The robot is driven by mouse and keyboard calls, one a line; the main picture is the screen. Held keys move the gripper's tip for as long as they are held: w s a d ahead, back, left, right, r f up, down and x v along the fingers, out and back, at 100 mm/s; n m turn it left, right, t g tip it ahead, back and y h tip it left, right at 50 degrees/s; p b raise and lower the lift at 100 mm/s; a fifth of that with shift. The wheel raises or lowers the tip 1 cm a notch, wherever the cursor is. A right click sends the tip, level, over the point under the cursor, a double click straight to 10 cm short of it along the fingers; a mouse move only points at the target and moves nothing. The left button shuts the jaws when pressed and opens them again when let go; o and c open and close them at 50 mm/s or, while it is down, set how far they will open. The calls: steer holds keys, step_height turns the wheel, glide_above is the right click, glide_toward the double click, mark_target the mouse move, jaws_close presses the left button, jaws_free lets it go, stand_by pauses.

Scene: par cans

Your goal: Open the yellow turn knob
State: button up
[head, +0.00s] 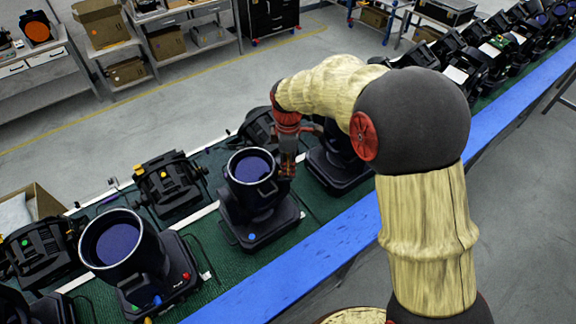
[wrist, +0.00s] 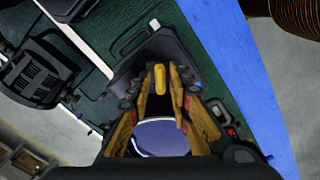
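A yellow turn knob (wrist: 159,78) shows in the wrist view as a small upright bar on the side of a black par can. The par can (head: 252,190) stands on the green table in the head view, its round dark-blue lens facing up. The lens also shows in the wrist view (wrist: 160,138), low between my fingers. My gripper (head: 288,168) points down close against the right side of this can. In the wrist view, my gripper (wrist: 160,80) has its fingers apart, one on each side of the knob, with gaps visible. The head view does not clearly show this knob.
Another par can (head: 125,255) stands at the lower left, and one (head: 337,165) stands just right of my gripper. A black fixture (head: 168,182) is behind. The table has a blue front edge (head: 300,280). Shelves with boxes (head: 100,22) stand farther back across the open floor.

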jaws_close()
stand_by(0.5)
steer(key=m+b, duration=0.1)
steer(key=m, duration=0.3)
steer(key=shift+b, duration=0.4)
steer(key=m+b, duration=0.1)
steer(key=m, duration=0.5)
steer(key=m+b, duration=0.1)
steer(key=m, duration=0.3)
steer(key=shift+w+m+b, duration=0.1)
steer(key=shift+m+b, duration=0.25)
steer(key=shift+m, duration=1.65)
steer(key=shift+r, duration=0.1)
